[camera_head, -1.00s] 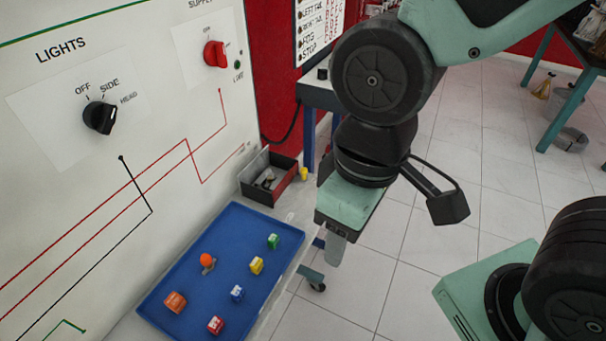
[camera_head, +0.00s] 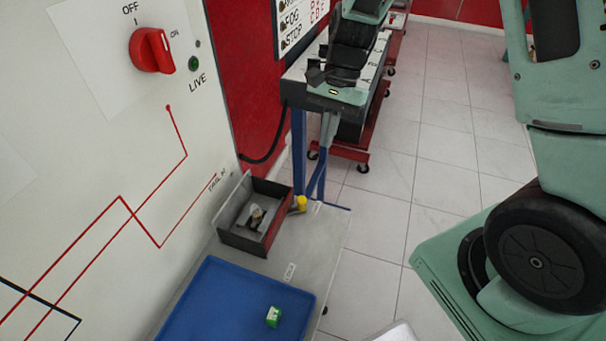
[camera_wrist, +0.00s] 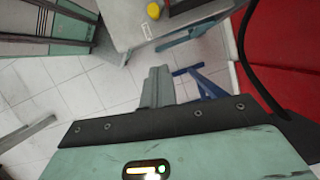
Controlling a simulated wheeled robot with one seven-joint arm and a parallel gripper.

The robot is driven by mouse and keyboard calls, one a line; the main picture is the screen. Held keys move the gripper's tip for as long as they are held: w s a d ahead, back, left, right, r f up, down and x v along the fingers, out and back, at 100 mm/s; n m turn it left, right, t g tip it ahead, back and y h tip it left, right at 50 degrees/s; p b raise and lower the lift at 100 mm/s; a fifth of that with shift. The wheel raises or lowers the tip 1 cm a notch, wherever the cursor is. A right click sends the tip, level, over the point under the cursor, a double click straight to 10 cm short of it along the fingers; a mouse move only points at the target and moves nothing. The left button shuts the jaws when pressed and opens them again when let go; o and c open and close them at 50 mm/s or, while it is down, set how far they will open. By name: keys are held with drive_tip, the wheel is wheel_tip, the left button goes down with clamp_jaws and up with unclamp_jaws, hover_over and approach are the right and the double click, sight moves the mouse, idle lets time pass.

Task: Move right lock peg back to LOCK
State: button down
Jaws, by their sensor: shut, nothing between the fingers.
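A small yellow knob (camera_head: 301,203), which may be the right lock peg, stands at the back right edge of the grey bench top (camera_head: 322,240), beside a metal bin. Small pale labels lie on the bench near it, too small to read. The knob also shows at the top of the wrist view (camera_wrist: 154,11). My gripper (camera_head: 328,128) is beyond the bench, above and to the right of the knob in the head view, and apart from it. In the wrist view its fingers (camera_wrist: 157,86) are together and empty, with floor behind them.
The open bin (camera_head: 236,222) with small parts inside stands left of the knob. A blue tray (camera_head: 230,305) with a green block (camera_head: 273,316) is in front. A panel with a red switch (camera_head: 151,50) rises at left. Another trainer cart stands behind my gripper.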

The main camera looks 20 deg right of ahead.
drive_tip(key=shift+w+d, duration=0.1)
drive_tip(key=x, duration=0.3)
drive_tip(key=s+a+x, duration=0.1)
drive_tip(key=x, duration=0.3)
drive_tip(key=a+r+x, duration=0.1)
drive_tip(key=x, duration=0.3)
drive_tip(key=shift+s+b, duration=0.25)
drive_tip(key=shift+b, duration=0.1)
drive_tip(key=shift+s+a, duration=0.35)
drive_tip(key=shift+a, duration=0.1)
